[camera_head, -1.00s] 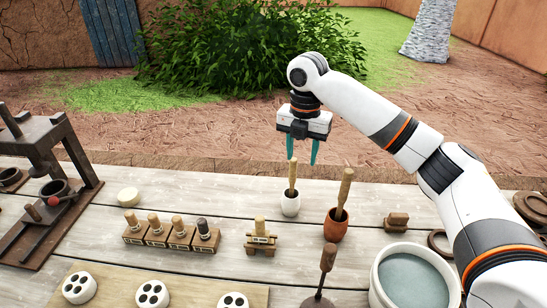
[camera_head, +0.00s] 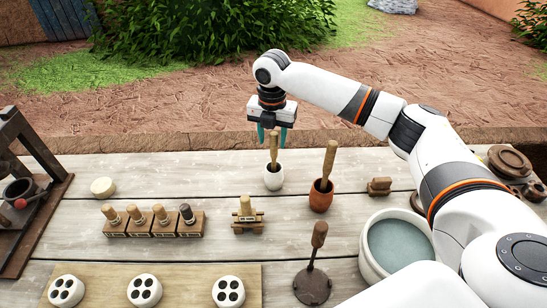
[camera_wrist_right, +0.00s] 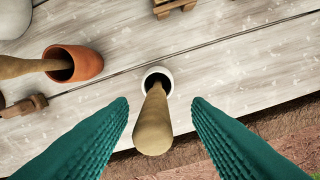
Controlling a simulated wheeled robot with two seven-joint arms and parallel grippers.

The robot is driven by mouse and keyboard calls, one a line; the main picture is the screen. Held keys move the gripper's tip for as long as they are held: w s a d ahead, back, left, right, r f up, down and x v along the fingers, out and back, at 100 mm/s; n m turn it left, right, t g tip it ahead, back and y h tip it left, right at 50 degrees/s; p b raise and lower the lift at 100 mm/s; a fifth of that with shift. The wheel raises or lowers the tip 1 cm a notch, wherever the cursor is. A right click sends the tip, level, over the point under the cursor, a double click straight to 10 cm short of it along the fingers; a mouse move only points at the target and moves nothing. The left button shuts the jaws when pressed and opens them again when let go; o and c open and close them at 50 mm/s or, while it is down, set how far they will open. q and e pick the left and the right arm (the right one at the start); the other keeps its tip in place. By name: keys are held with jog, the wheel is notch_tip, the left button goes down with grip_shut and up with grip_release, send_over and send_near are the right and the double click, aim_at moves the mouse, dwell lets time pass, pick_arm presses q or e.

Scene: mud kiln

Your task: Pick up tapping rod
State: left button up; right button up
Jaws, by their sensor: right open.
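A wooden rod (camera_head: 273,152) stands upright in a small white cup (camera_head: 273,179) on the table. My right gripper (camera_head: 272,138) is above the cup, open, with its teal fingers on either side of the rod's upper end. In the right wrist view the rod (camera_wrist_right: 153,122) and white cup (camera_wrist_right: 157,73) show between the open fingers, with gaps on both sides. A second wooden rod (camera_head: 329,163) leans in a terracotta cup (camera_head: 320,199) to the right. I cannot tell by label which one is the tapping rod. My left gripper is not in view.
Stamp-like blocks (camera_head: 168,228) and a small wooden stand (camera_head: 247,221) are at front left. A round-based tool (camera_head: 312,285) and a white basin (camera_head: 375,270) are in front. A brown block (camera_head: 379,187) lies right. Bare table lies left of the white cup.

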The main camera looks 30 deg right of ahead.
aim_at(274, 156)
jog(key=shift+s+d+f, duration=0.1)
jog(key=shift+d+f, duration=0.05)
jog(key=shift+f, duration=0.45)
jog(key=shift+s+d+f, duration=0.1)
jog(key=shift+f, duration=0.5)
jog(key=shift+w+f, duration=0.15)
jog(key=shift+f, duration=0.35)
grip_shut()
